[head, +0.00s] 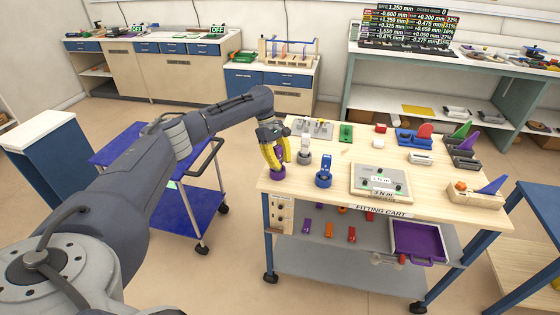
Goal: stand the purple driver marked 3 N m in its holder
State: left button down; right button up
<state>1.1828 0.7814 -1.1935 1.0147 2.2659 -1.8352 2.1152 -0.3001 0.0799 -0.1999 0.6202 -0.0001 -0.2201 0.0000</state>
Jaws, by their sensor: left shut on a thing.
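My left gripper (276,155) is at the left end of the fitting cart's top, pointing down. Its yellow fingers are shut on the purple driver (279,154), which is mostly hidden between them. Directly below the fingertips is the round purple holder (278,173) on the wooden top. I cannot tell whether the driver's lower end is inside the holder or just above it. The 3 N m mark on the driver is not readable. My right gripper is not in view.
A grey driver (304,152) and a blue driver (323,168) stand in holders close to the right. A plate labelled 3 N m (366,180) lies farther right. A blue trolley (125,143) is left of the cart. The cart top's front left corner is clear.

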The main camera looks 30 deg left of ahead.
aim_at(275, 147)
pick_arm(q)
jog(key=shift+f, duration=0.4)
jog(key=c, duration=1)
grip_release()
jog(key=shift+c, duration=0.2)
jog(key=v, duration=1.2)
jog(key=shift+f, duration=0.1)
